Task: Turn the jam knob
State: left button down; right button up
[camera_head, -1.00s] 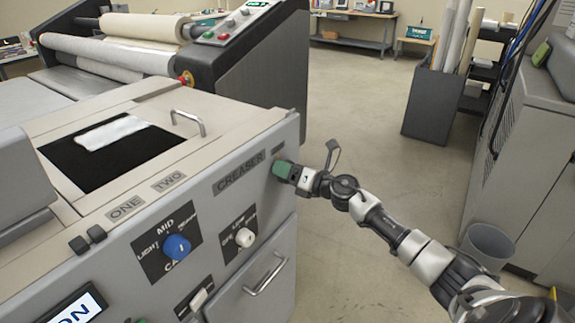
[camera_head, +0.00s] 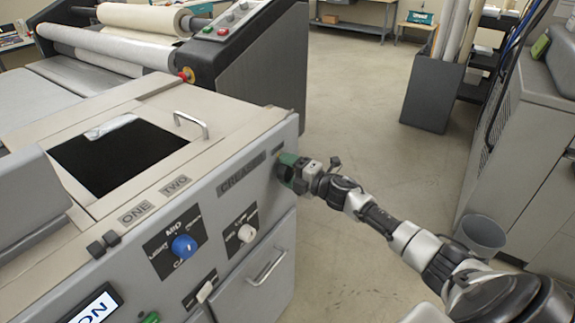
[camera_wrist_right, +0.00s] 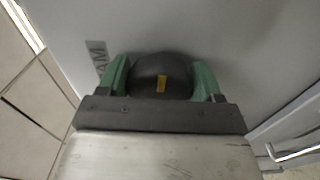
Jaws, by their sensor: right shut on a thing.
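The jam knob (camera_wrist_right: 162,76) is a dark round knob with a yellow mark, on the grey front panel of the creaser machine (camera_head: 225,235). A partly covered label ending in "AM" sits beside it in the right wrist view. My right gripper (camera_head: 289,172) has green fingers, one on each side of the knob, and is shut on it; the fingers also show in the right wrist view (camera_wrist_right: 161,70). In the head view the gripper hides the knob at the panel's right end. My left gripper is not in view.
A blue knob (camera_head: 184,246) and a white knob (camera_head: 246,233) sit left of the gripper. A drawer handle (camera_head: 267,267) sticks out below. A bin (camera_head: 481,235) and a grey cabinet (camera_head: 525,150) stand on the right. The floor between is clear.

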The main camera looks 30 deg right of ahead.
jog(key=m+p, duration=0.1)
jog(key=m, duration=0.3)
jog(key=shift+p, duration=0.35)
jog(key=m+p, duration=0.1)
jog(key=m, duration=0.2)
jog(key=shift+f, duration=0.1)
jog(key=m+p, duration=0.1)
jog(key=m, duration=0.3)
jog(key=shift+f+p, duration=0.1)
jog(key=shift+p, duration=0.25)
jog(key=m, duration=0.3)
jog(key=shift+s+a+f+m+p, duration=0.1)
jog(key=shift+a+m+p, duration=0.05)
jog(key=shift+m+p, duration=0.25)
jog(key=m, duration=0.3)
jog(key=shift+a+m, duration=0.1)
jog(key=shift+m, duration=0.2)
jog(key=m, duration=0.3)
jog(key=shift+s+a+m+p, duration=0.1)
jog(key=shift+m+p, duration=0.2)
jog(key=m, duration=0.3)
jog(key=shift+a+m, duration=0.1)
jog(key=shift+m, duration=0.2)
jog(key=shift+m+b, duration=0.4)
jog(key=shift+m, duration=1.5)
